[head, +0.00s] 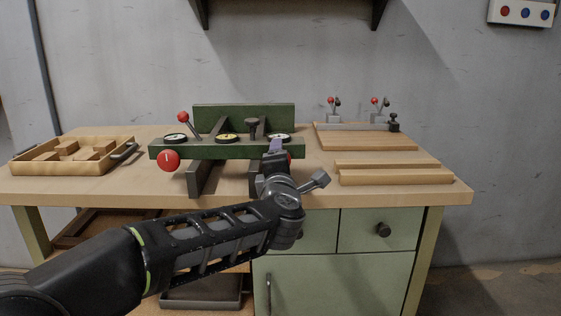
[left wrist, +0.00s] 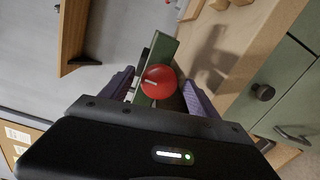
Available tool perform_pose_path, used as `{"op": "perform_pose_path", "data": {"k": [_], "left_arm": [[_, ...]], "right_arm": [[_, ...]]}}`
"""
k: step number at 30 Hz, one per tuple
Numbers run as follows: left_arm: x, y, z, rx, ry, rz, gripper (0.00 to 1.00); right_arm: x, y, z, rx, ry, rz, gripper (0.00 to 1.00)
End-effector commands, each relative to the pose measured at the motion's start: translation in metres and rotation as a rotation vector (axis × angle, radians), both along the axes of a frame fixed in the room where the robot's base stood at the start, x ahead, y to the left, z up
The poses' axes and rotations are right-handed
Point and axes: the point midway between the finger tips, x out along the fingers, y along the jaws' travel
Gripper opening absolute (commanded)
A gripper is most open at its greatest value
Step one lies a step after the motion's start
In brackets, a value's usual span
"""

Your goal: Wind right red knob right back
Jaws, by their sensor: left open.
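The green veneer press (head: 225,149) stands on the workbench, with a left red knob (head: 168,160) on its front. In the head view my left gripper (head: 275,148) is at the right end of the press front and largely hides the right red knob. In the left wrist view this round red knob (left wrist: 159,82) with a pale mark sits between the purple fingers of my left gripper (left wrist: 158,77). The fingers are open, one on each side, with a visible gap to the knob. My right gripper is not in view.
A wooden tray with blocks (head: 72,152) stands at the left of the bench. A board with red-handled clamps (head: 365,138) and wooden strips (head: 392,172) lie at the right. Drawers and a cabinet door (head: 335,275) are below the bench edge.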

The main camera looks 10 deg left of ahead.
Motion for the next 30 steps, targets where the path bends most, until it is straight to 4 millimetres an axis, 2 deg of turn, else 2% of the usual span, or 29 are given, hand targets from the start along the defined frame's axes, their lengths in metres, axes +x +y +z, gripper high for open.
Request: {"op": "perform_pose_path", "data": {"k": [6, 12, 26, 29, 30], "left_arm": [[-0.036, -0.009, 0.002, 0.000, -0.001, -0.003, 0.70], [-0.059, -0.014, 0.003, -0.001, 0.000, -0.001, 0.70], [-0.060, -0.017, 0.001, 0.033, 0.009, -0.015, 0.70], [-0.059, -0.038, -0.002, 0.176, 0.016, -0.098, 0.70], [-0.059, -0.051, -0.010, 0.254, 0.026, -0.146, 0.70]], "right_arm": [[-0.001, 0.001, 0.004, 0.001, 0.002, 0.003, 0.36], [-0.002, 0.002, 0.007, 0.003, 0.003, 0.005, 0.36], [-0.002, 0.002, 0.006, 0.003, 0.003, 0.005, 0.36], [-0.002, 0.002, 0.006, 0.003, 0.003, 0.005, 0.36], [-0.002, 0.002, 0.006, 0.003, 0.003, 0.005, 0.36]]}}
